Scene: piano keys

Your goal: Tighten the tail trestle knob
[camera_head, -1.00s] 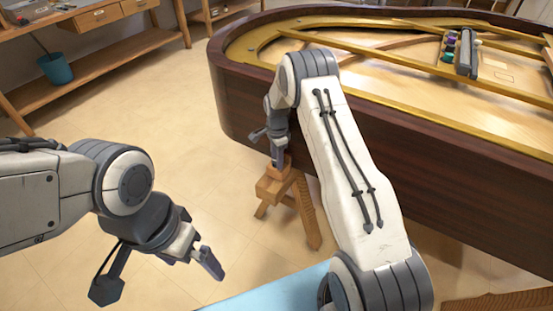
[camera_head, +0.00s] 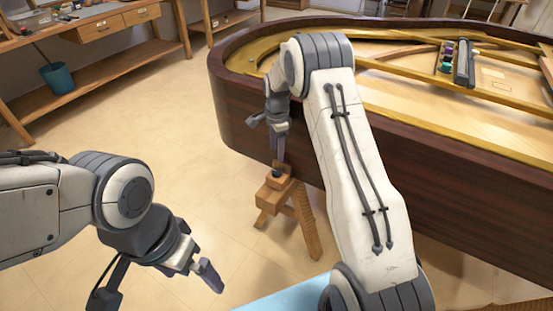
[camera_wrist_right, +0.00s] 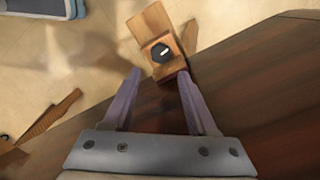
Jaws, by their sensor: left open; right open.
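The tail trestle (camera_head: 304,211) is a wooden stand under the piano's edge. Its knob (camera_wrist_right: 161,52) is small, dark and round with a white mark, on top of the wooden block in the right wrist view. The knob also shows in the head view (camera_head: 277,174). My right gripper (camera_wrist_right: 158,77) is open, its two fingers apart and empty, with the knob just beyond and between the fingertips. In the head view my right gripper (camera_head: 279,158) points down just above the knob. My left gripper (camera_head: 208,274) hangs low at the left, open and away from the trestle.
The dark wooden piano case (camera_head: 400,165) stands right beside the trestle, close to my right arm. A workbench (camera_head: 100,70) with a blue bin (camera_head: 57,78) is at the back left. A light blue surface (camera_head: 285,296) lies at the front. The floor between is clear.

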